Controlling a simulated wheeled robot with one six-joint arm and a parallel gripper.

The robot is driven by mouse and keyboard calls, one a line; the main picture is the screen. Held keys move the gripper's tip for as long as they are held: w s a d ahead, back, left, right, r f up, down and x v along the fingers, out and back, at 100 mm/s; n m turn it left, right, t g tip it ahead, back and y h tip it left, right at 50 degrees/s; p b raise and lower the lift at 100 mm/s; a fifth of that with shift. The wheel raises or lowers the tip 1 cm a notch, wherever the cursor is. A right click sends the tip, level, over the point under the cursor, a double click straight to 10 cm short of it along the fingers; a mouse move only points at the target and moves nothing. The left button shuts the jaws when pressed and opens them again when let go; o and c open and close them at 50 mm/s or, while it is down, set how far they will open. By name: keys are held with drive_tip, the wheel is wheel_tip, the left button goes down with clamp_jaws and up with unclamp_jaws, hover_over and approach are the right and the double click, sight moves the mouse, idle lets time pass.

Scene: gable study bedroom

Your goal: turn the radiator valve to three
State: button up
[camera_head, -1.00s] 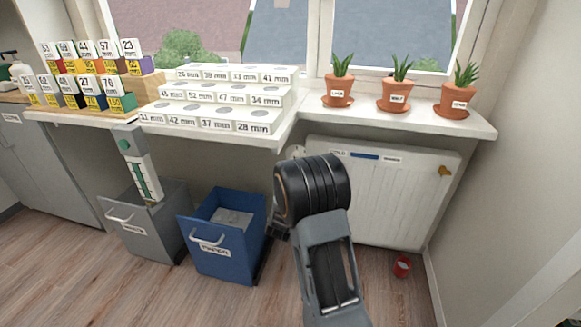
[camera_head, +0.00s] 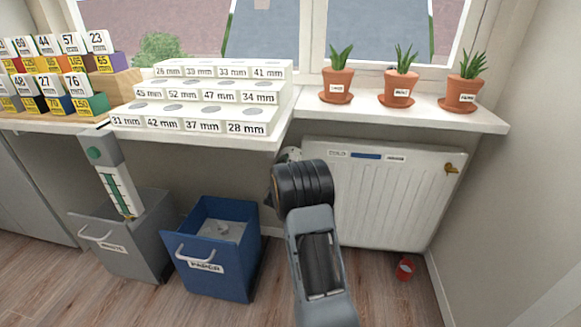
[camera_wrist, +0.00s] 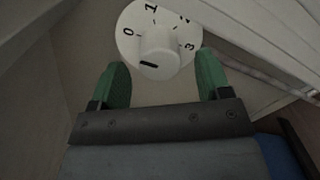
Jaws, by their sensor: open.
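The radiator valve is a white round dial (camera_wrist: 177,67) in the wrist view, with black numbers 0, 1, 2 and 3 around its rim. A pale raised knob (camera_wrist: 156,44) stands at its middle, with a short black bar at its lower end. I cannot tell which number the knob points to. My gripper (camera_wrist: 162,82) is open, its two green fingertips apart on either side below the knob, nothing between them. In the head view the valve (camera_head: 290,154) shows at the radiator's upper left, partly hidden by my arm, which also hides my gripper.
The white radiator (camera_head: 385,200) is under the windowsill (camera_head: 420,116), which holds several potted plants. A blue bin (camera_head: 222,262) and a grey bin (camera_head: 150,255) stand at left.

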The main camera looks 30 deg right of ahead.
drive_tip(key=shift+b+x, duration=0.3)
drive_tip(key=shift+x, duration=1.1)
drive_tip(key=c, duration=0.9)
